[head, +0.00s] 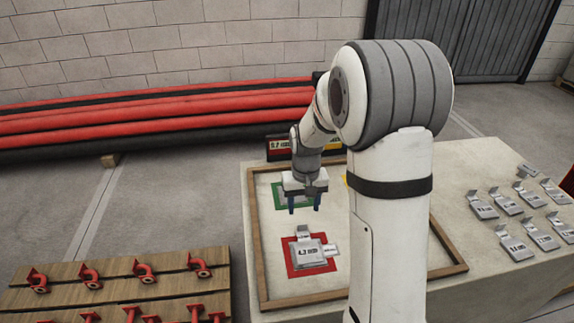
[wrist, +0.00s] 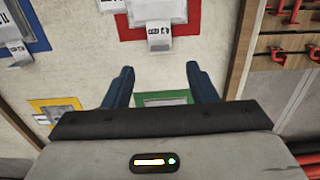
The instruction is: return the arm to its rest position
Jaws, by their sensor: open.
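My gripper (head: 304,203) hangs over the left part of the wood-framed area on the table, at the end of my white arm. In the wrist view its two blue fingers (wrist: 160,88) stand wide apart with nothing between them. A green-bordered square (head: 284,196) lies below and behind it; it also shows between the fingers in the wrist view (wrist: 163,98). A grey metal plate with a label (head: 308,252) lies on a red-bordered square (head: 292,270), nearer the camera than my gripper. My arm hides the middle of the framed area in the head view.
Several labelled grey plates (head: 508,204) lie on the table's right side. A wooden rim (head: 263,254) edges the framed area. A dark sign box (head: 279,147) stands at its back. Wooden boards with red pipe fittings (head: 145,272) are at left; red and black pipes (head: 150,118) lie along the wall.

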